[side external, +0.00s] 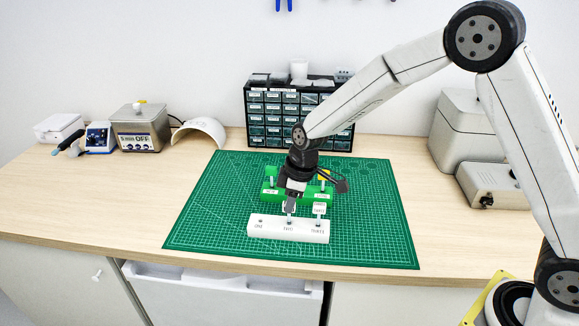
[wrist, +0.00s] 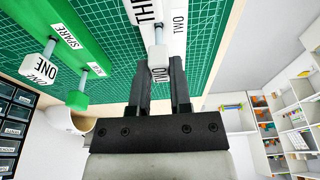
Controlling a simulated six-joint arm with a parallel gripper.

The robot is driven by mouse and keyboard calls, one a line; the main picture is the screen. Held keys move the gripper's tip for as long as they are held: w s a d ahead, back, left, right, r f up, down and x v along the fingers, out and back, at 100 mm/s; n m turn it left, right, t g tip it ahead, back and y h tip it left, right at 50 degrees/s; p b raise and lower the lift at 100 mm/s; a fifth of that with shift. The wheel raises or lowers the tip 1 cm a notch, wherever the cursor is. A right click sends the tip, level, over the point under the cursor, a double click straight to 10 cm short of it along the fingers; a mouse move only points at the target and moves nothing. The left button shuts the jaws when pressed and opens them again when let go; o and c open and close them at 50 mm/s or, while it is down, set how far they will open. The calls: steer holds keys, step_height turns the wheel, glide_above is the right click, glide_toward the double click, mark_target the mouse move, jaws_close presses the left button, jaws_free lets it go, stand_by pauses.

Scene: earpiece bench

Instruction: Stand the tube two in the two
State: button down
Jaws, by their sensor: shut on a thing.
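My gripper (side external: 290,203) is shut on tube two, whose white TWO tag (wrist: 160,73) shows between the fingers in the wrist view. In the side view the gripper points down over the middle, TWO position of the white block (side external: 262,226). The tube's lower end is close to that position; I cannot tell whether it is inside the hole. The white block also shows in the wrist view (wrist: 180,40), with a TWO label.
Tube three (side external: 319,209) stands in the block's right position, close to my gripper. The ONE position looks empty. A green rack (side external: 267,196) stands just behind, with a tube tagged ONE (wrist: 40,70) and a green-capped tube (wrist: 77,99). The green mat (side external: 210,215) is clear at left.

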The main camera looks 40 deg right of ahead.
mark_target(298, 223)
steer(key=shift+f, duration=0.1)
steer(key=shift+c, duration=2.3)
jaws_free()
steer(key=shift+r, duration=0.2)
steer(key=v, duration=0.7)
steer(key=shift+r, duration=0.25)
steer(key=shift+s+d, duration=0.15)
steer(key=s+d+f+m, duration=0.2)
steer(key=s+d+m, duration=0.1)
steer(key=s, duration=0.6)
steer(key=s+d+f+m+h, duration=0.1)
steer(key=s+d+m, duration=0.3)
steer(key=s, duration=0.5)
steer(key=shift+s+f+m+t+h, duration=0.3)
steer(key=shift+s+f+m+t, duration=0.1)
steer(key=shift+f+m, duration=0.45)
